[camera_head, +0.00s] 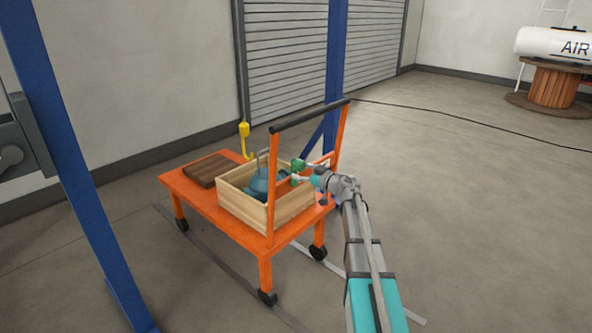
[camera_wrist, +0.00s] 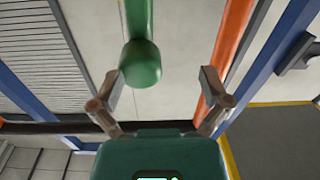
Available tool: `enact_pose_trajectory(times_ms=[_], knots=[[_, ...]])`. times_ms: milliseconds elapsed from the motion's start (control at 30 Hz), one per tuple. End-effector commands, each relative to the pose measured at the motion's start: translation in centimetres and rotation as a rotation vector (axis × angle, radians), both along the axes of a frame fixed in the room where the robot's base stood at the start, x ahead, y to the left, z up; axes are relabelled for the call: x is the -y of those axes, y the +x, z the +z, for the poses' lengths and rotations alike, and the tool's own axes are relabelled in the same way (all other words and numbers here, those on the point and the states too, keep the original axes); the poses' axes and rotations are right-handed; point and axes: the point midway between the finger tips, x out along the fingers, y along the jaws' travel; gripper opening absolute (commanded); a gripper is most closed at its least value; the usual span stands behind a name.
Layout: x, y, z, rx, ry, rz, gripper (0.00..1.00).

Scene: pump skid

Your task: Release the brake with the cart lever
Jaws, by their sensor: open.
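The orange cart (camera_head: 196,192) stands on the floor with its push handle at the right end. A round-ended green bar, which looks like the cart lever (camera_wrist: 141,60), shows large in the wrist view. Its near end appears between my fingers, closer to the left one. My gripper (camera_wrist: 160,84) is open, and neither finger is seen closed on the bar. In the head view my gripper (camera_head: 308,178) is by the cart's handle end, close to a small green part (camera_head: 298,165). I cannot tell the exact gap there. The brake itself cannot be made out.
A wooden crate (camera_head: 245,211) with a blue-grey pump (camera_head: 262,183) and a brown board (camera_head: 209,169) sit on the cart. The orange handle frame (camera_head: 272,190) rises beside my arm. A yellow hook (camera_head: 244,142) hangs above.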

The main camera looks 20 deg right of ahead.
Motion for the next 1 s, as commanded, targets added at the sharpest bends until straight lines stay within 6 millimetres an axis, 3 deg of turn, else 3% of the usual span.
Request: enact_pose_trajectory(times_ms=[200,633,1000], knots=[[-1.4,1.8,0.0,0.001,0.002,0.007,0.93],[-1.5,2.0,0.0,0.0,0.001,0.004,0.91],[-1.5,2.0,0.0,0.0,0.001,0.004,0.23]])
